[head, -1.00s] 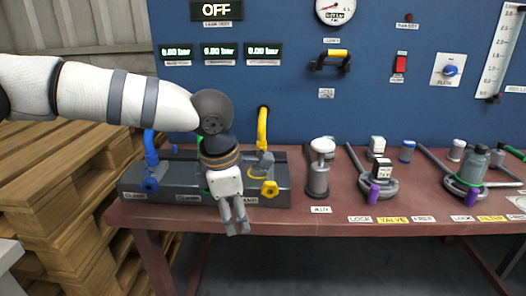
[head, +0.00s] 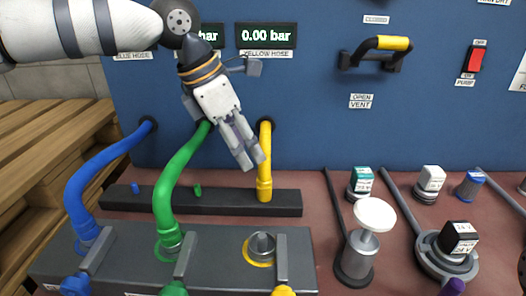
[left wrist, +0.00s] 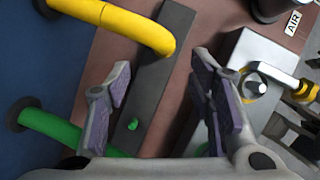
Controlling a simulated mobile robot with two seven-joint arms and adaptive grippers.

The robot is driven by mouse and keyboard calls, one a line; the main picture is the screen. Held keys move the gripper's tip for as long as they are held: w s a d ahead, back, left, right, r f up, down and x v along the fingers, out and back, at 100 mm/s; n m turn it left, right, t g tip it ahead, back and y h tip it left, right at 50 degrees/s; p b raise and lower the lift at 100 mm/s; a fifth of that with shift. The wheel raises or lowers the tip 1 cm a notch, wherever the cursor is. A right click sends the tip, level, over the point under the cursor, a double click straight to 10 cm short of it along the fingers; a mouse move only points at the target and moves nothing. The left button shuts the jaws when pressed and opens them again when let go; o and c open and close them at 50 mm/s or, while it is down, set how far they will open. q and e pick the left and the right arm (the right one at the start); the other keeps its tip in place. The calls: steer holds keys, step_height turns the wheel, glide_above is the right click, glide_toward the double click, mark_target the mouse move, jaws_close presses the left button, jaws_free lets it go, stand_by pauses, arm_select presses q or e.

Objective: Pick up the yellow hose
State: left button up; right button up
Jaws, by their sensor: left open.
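The yellow hose (head: 265,158) comes out of the blue panel and bends down to the dark rear rail (head: 225,203). Its end is over the rail; I cannot tell whether it is seated. In the left wrist view the yellow hose (left wrist: 122,22) crosses the top left, ahead of the fingers. My left gripper (head: 250,160) is open and empty, just left of the hose and apparently not around it. Its open fingers also show in the left wrist view (left wrist: 163,85). My right gripper is not in view.
Green (head: 168,180) and blue (head: 85,185) hoses run to the grey block (head: 215,245) in front. The block's right socket, with a yellow ring (head: 248,258), is empty. A white-topped valve (head: 372,215) stands to the right. The blue panel (head: 300,110) is close behind.

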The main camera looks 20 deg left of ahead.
mark_target(262, 178)
arm_select(q)
steer(key=x, duration=0.6)
steer(key=b+x, duration=0.1)
steer(key=x, duration=0.2)
steer(key=shift+s+d+f, duration=0.2)
steer(key=shift+d+f, duration=0.05)
steer(key=shift+f, duration=0.15)
steer(key=shift+w+d+f, duration=0.15)
steer(key=shift+w+f, duration=0.05)
steer(key=shift+f, duration=0.2)
steer(key=shift+r, duration=0.1)
jaws_close()
